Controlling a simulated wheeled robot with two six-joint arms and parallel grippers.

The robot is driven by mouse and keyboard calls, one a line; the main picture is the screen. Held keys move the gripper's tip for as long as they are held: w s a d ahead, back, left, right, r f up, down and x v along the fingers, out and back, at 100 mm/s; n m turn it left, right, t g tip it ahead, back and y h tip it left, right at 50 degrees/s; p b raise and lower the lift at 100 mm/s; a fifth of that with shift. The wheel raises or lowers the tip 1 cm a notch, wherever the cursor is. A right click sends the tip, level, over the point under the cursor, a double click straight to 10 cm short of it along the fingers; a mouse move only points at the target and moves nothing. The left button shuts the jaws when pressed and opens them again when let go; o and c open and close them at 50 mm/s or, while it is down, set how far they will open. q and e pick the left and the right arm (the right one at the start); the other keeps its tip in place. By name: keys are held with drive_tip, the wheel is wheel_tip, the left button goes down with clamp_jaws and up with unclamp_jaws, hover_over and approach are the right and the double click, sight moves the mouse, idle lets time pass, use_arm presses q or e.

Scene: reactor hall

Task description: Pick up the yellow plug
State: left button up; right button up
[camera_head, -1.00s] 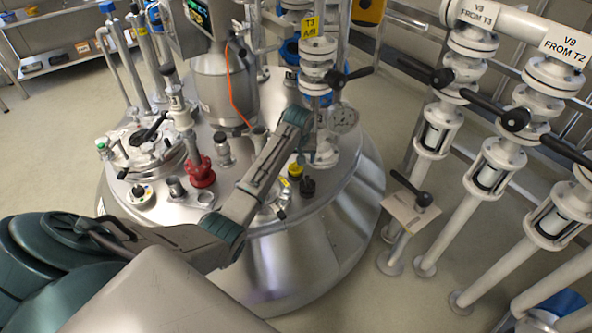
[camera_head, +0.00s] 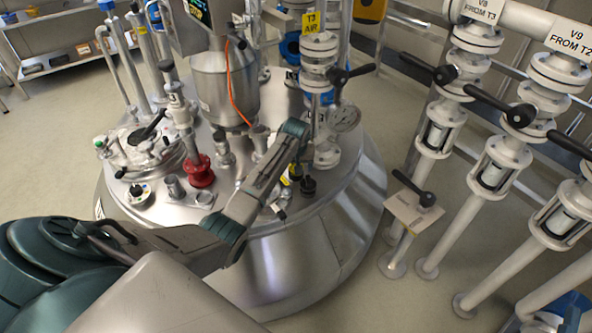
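The yellow plug (camera_head: 295,173) sits on the domed steel lid of the reactor vessel (camera_head: 300,225), just left of a black plug (camera_head: 308,187). Only a small part of the yellow plug shows, because my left arm is in front of it. My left arm comes in from the left and reaches over the lid. My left gripper (camera_head: 299,158) is at the arm's far end, very near the yellow plug and mostly hidden by the wrist. I cannot tell whether it touches the plug or whether its fingers are open. My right gripper is not in view.
A red fitting (camera_head: 199,172) and several steel nozzles stand on the lid left of my arm. A valve with a black handle (camera_head: 349,74) and a round gauge (camera_head: 343,118) rises behind the plugs. White pipes with valves (camera_head: 492,170) stand at the right.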

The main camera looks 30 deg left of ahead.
use_arm(q)
drive_tip(key=c, duration=1)
drive_tip(key=shift+r, duration=0.1)
drive_tip(key=shift+c, duration=0.2)
